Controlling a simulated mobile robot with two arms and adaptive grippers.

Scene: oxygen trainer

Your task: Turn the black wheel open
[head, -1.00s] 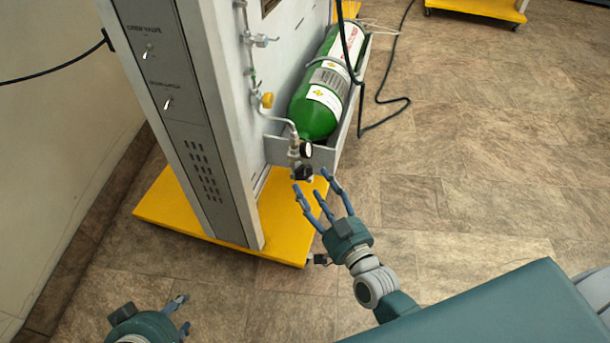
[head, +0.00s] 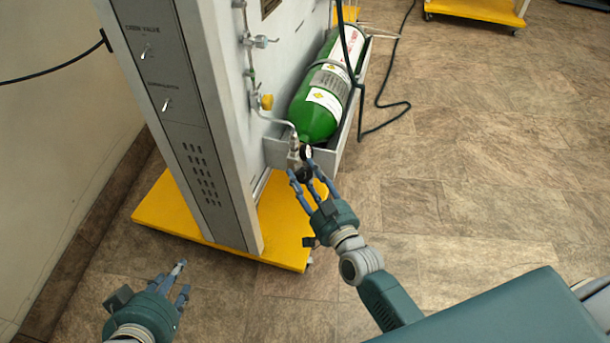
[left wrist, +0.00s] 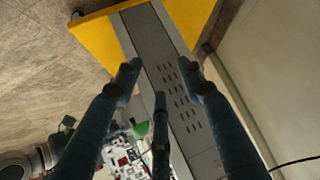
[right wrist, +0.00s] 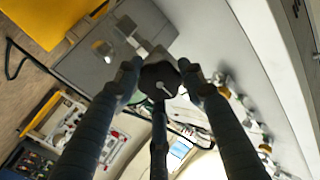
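The black wheel (right wrist: 158,80) sits on the valve fitting at the near end of the green cylinder (head: 318,115). In the right wrist view it lies between the fingertips of my right gripper (right wrist: 160,88). In the head view the fingers of my right gripper (head: 307,180) reach up around the wheel, which they largely hide. The fingers are spread on either side of it, and I cannot tell whether they touch it. My left gripper (head: 178,280) is open and empty at the lower left, facing the cabinet's grey front (left wrist: 165,60).
The grey cabinet (head: 185,130) stands on a yellow base (head: 280,225) left of my right gripper. A yellow-handled valve (head: 266,102) and pipes run along its side. A dark hose (head: 378,100) hangs beside the cylinder.

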